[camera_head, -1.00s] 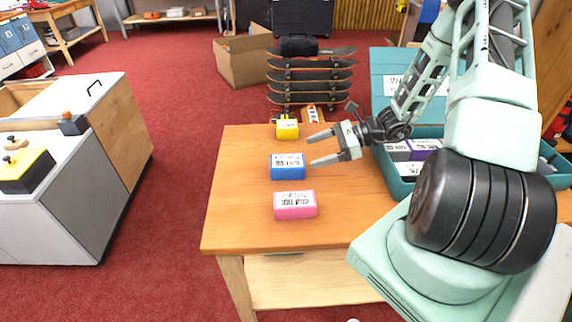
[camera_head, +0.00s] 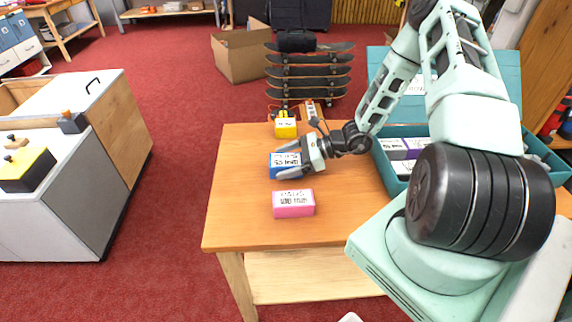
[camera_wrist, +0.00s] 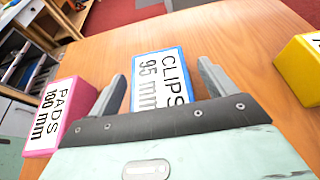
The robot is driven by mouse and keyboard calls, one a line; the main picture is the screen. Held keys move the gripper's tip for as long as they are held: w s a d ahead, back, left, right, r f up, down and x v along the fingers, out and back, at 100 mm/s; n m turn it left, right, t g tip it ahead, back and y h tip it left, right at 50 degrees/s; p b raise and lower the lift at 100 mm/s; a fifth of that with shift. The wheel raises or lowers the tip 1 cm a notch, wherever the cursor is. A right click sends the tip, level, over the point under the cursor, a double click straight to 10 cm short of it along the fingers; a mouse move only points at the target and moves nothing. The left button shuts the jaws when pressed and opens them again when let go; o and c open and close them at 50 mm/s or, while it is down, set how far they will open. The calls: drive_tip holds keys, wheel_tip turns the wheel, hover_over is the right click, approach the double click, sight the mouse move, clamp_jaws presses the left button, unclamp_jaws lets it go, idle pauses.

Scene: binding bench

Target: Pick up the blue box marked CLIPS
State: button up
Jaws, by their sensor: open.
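The blue box marked CLIPS (camera_head: 283,159) stands on the wooden bench, between a yellow box and a pink box. In the wrist view the blue box (camera_wrist: 160,77) has a white label reading CLIPS 95 mm. My gripper (camera_head: 283,160) is open, with its fingers on either side of the blue box. In the wrist view the two fingers of my gripper (camera_wrist: 163,88) show gaps to the box, and the palm edge hides its near end. I cannot tell the fingers' exact height beside it.
The pink box (camera_head: 293,204), marked PADS 100 mm in the wrist view, stands close by in front. The yellow box (camera_head: 285,128) stands behind. A teal bin (camera_head: 398,184) with several boxes is at the right. The bench (camera_head: 240,200) is clear at the left.

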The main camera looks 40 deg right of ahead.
drive_tip(key=c, duration=1.1)
drive_tip(key=shift+c, duration=0.2)
